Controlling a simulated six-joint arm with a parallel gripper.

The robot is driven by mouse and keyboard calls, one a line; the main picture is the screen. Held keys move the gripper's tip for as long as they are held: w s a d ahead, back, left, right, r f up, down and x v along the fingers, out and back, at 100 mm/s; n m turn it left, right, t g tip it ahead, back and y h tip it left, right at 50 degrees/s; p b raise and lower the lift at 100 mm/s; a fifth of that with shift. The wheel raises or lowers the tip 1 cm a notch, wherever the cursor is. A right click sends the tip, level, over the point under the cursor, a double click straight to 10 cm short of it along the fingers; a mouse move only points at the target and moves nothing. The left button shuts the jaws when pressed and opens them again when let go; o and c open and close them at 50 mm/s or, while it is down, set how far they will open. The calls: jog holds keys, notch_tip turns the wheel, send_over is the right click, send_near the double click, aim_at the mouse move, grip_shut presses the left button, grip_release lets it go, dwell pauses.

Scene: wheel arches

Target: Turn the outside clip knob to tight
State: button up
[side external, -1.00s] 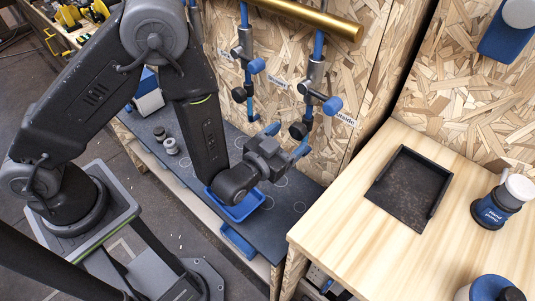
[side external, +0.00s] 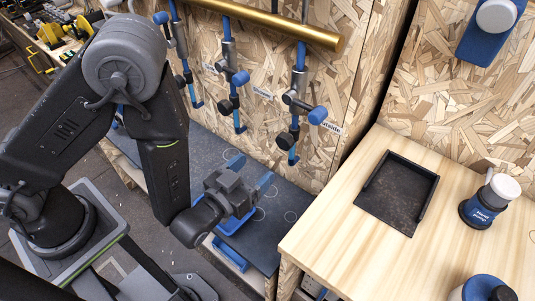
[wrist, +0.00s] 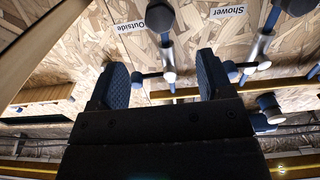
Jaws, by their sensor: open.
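The Outside clip (side external: 300,85) hangs on the wall at the right end of the row, by its "Outside" label (side external: 331,127). It has a blue knob (side external: 317,115) on its right and a black knob (side external: 285,140) lower down. My gripper (side external: 250,172) is open and empty, below and in front of this clip and apart from it. In the wrist view, the label (wrist: 131,25) appears upside down and the clip's dark round end (wrist: 159,17) lies beyond my fingers (wrist: 163,75). The knob's setting cannot be read.
The Shower clip (side external: 228,75) hangs to the left, and a brass rail (side external: 270,22) runs above.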

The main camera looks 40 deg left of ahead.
aim_at(282, 144)
jog(key=w+n, duration=0.1)
jog(key=w, duration=0.6)
jog(key=w+n, duration=0.2)
jog(key=w, duration=0.5)
jog(key=shift+f, duration=0.1)
jog(key=shift+c, duration=0.3)
jog(key=shift+s, duration=0.1)
jog(key=c, duration=0.9)
jog(key=shift+o, duration=0.2)
jog(key=shift+m, duration=2.8)
